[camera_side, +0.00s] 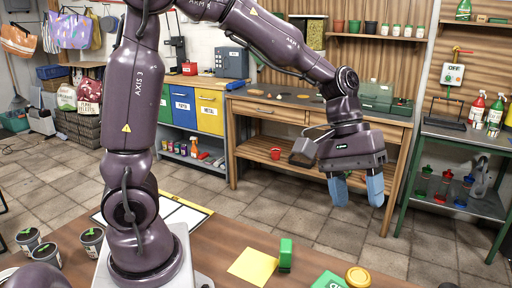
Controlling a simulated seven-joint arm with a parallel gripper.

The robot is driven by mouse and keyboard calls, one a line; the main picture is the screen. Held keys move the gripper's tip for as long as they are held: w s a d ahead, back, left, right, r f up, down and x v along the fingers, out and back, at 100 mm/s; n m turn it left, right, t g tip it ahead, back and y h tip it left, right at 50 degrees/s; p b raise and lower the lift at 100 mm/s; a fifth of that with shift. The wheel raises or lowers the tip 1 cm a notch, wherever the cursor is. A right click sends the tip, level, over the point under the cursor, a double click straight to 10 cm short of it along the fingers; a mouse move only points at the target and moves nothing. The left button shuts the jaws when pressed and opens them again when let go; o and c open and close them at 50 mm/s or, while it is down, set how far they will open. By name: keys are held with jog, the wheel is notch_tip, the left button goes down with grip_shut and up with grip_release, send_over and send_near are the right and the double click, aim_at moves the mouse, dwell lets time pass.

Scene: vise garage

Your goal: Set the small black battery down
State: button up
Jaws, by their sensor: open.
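My gripper (357,201) hangs in the air above the right part of the brown table (215,245), its two blue fingers pointing down. The fingers are apart and nothing shows between them. I cannot make out the small black battery for certain. A small dark thing (447,285) is cut off by the bottom edge of the picture at the right, too little of it showing to name.
An upright green block (286,254) stands beside a yellow sheet (252,267). A green item (330,281) and a round yellow item (358,276) lie at the front edge of view. Several potted seedlings (92,241) stand at left. A wooden workbench (290,115) is behind.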

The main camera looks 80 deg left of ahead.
jog(key=s+a+r+m+t+y, duration=0.2)
jog(key=s+a+r+m, duration=0.1)
jog(key=s, duration=0.4)
jog(key=s+a+r+m+t+y, duration=0.2)
jog(key=s+a+m+t+y, duration=0.1)
jog(key=s+a, duration=0.2)
jog(key=s, duration=0.2)
jog(key=shift+s+r+m, duration=0.3)
jog(key=shift+r, duration=0.1)
